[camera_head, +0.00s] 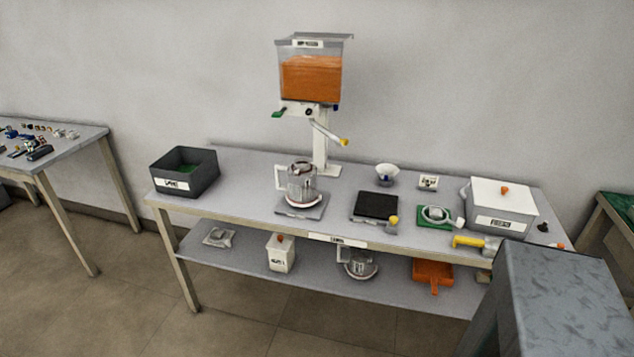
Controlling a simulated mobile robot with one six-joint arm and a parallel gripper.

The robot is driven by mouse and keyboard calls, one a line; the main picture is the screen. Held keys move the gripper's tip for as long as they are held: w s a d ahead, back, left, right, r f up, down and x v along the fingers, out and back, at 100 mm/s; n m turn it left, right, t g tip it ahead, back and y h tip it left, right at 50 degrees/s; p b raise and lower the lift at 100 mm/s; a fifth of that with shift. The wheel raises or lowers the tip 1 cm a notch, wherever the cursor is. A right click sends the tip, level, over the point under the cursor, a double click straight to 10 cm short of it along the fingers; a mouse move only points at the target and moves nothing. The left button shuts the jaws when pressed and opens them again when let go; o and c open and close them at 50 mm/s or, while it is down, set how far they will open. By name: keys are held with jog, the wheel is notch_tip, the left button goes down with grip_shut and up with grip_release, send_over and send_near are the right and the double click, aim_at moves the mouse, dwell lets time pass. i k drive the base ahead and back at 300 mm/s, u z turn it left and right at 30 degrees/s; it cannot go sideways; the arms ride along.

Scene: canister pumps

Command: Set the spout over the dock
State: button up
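A dispenser on a white post (321,150) stands at the back of the table, with a clear hopper of orange liquid (310,80) on top. Its pale spout arm (327,131) slants down to the right and ends in a yellow tip (344,142). A small green piece (279,114) shows left under the hopper. A clear pitcher (301,182) stands on a grey plate (289,210) in front of the post. A black square pad (375,206) lies to its right. I cannot tell which of these is the dock. My gripper is not in view.
A dark bin (184,172) stands at the table's left end. A white-lidded box (502,205), a green mat (427,221) and a yellow-handled tool (468,241) are at the right. A lower shelf (320,281) holds several items. A grey block (562,300) covers the lower right.

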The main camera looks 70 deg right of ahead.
aim_at(338, 141)
jog(key=u, duration=0.55)
jog(key=k, duration=0.15)
jog(key=z, duration=2.4)
jog(key=k, duration=0.9)
jog(key=u, duration=0.2)
jog(key=i, duration=0.75)
